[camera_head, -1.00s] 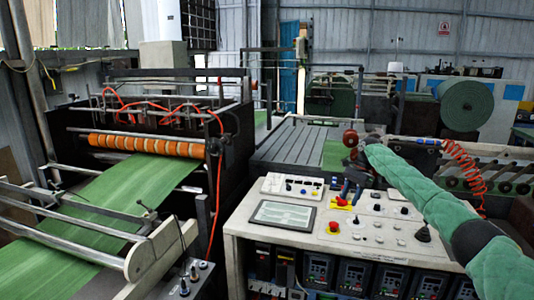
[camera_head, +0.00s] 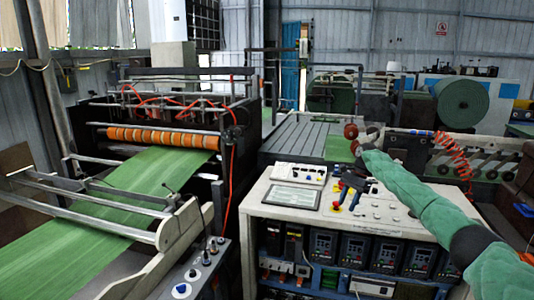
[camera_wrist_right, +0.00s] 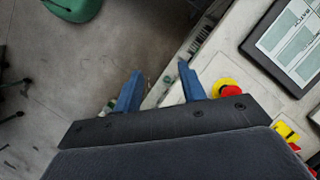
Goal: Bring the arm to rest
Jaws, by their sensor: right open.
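My right arm comes in from the right in the head view, in a green padded sleeve (camera_head: 420,205). Its gripper (camera_head: 343,197) points down over the white control console (camera_head: 262,212), by the red and yellow emergency stop button. In the right wrist view the two blue fingers of the gripper (camera_wrist_right: 160,84) are apart with nothing between them. They hang over the console's edge and the grey floor (camera_wrist_right: 70,90). My left gripper is not in view.
The console carries a screen (camera_head: 291,196), several knobs and a red stop button, which shows in the right wrist view (camera_wrist_right: 229,91). A sack machine with orange rollers (camera_head: 165,137) and green web (camera_head: 120,195) stands left. A green roll (camera_head: 462,103) is behind.

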